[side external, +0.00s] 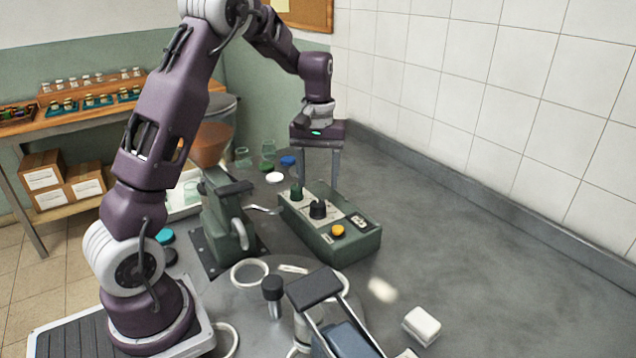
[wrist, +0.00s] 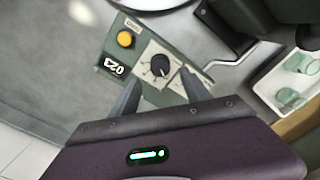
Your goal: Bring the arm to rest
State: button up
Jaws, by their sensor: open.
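My gripper (side external: 321,183) is open and empty, its two fingers apart and pointing down. In the side view it hangs just behind a green control box (side external: 330,243). The box has a dark dial, a yellow button and a small display. In the wrist view my fingers (wrist: 162,88) show on either side of the box's dial (wrist: 160,65), with nothing between them. The height of the fingertips over the box and table is hard to tell. My arm reaches up and over from its base at the left.
A green machine (side external: 225,225) with a crank stands left of the box. Glass jars (wrist: 291,98) sit in a white tray (wrist: 262,90). Loose lids (side external: 276,177) lie behind the box. A white block (side external: 421,325) lies at the front right. The table's right side is mostly clear before the tiled wall.

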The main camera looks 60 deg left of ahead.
jog(key=s+d+r+m+t, duration=0.2)
jog(key=s+d+r+m, duration=0.1)
jog(key=s+d+r, duration=0.45)
jog(key=s+d+r+m+t, duration=0.1)
jog(key=s+d+r+m, duration=0.1)
jog(key=s+d, duration=0.3)
jog(key=s+d+r+m+t, duration=0.2)
jog(key=s+d+m, duration=0.2)
jog(key=s, duration=0.8)
jog(key=shift+d+m+t, duration=0.3)
jog(key=shift+d+m, duration=0.1)
jog(key=shift+d, duration=0.6)
